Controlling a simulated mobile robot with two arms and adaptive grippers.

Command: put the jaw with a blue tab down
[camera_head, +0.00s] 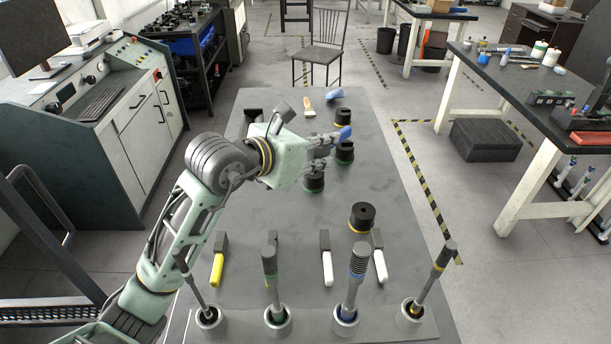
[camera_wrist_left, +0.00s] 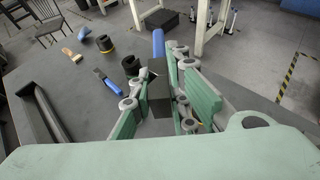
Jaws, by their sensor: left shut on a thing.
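My left gripper (camera_head: 322,150) is shut on a jaw, a dark block (camera_wrist_left: 159,92) between the fingers in the left wrist view. Its blue tab (camera_head: 344,133) points away from the gripper, and it also shows in the wrist view (camera_wrist_left: 158,43). The gripper is above the grey table (camera_head: 290,215), near dark round pieces; its height is hard to tell. In the wrist view another dark piece with a blue end (camera_wrist_left: 108,82) lies on the table left of the gripper. My right gripper is not in view.
Dark round pieces stand near the gripper (camera_head: 313,182) and nearer the front (camera_head: 361,215). A brush (camera_head: 309,107) lies at the back. The table's middle left is bare.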

